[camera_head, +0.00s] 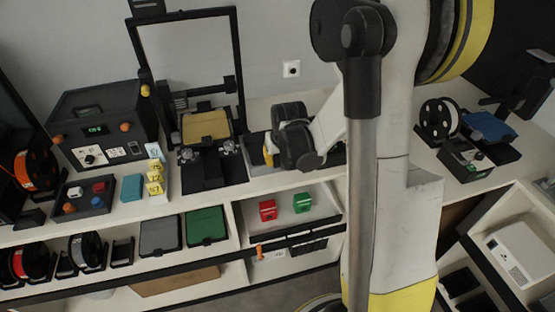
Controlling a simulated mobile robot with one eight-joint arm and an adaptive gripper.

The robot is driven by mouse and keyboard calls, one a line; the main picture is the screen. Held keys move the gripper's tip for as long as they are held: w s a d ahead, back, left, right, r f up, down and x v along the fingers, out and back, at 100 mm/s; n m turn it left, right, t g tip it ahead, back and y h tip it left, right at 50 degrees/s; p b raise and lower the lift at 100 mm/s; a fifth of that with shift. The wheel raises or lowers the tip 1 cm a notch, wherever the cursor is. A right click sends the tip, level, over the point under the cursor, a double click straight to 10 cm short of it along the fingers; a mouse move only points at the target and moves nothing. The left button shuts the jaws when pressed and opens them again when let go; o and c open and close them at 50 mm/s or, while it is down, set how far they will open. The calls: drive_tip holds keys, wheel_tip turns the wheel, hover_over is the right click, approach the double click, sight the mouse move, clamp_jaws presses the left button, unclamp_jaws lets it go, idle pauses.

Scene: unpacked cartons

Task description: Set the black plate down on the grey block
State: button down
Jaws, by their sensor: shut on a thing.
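My arm comes down through the right half of the head view, and its black wrist joints lie over the back bench. My gripper's fingers are hidden behind the wrist, so I cannot see them or what is between them. A dark flat thing (255,143) shows on the left side of the wrist. It may be the black plate, but I cannot tell whether it is held or lies on the bench. A grey slab (160,235) lies on the lower shelf; I cannot tell whether it is the grey block.
A green slab (205,225) lies beside the grey slab. A red box (267,210) and a green box (302,203) stand in a bay.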

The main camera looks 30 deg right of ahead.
drive_tip(key=shift+f+b, duration=0.45)
drive_tip(key=shift+f, duration=0.15)
drive_tip(key=c, duration=1.1)
unclamp_jaws()
drive_tip(key=shift+r, duration=0.1)
drive_tip(key=shift+r+p, duration=1.15)
drive_tip(key=shift+r, duration=0.5)
drive_tip(key=v, duration=1.2)
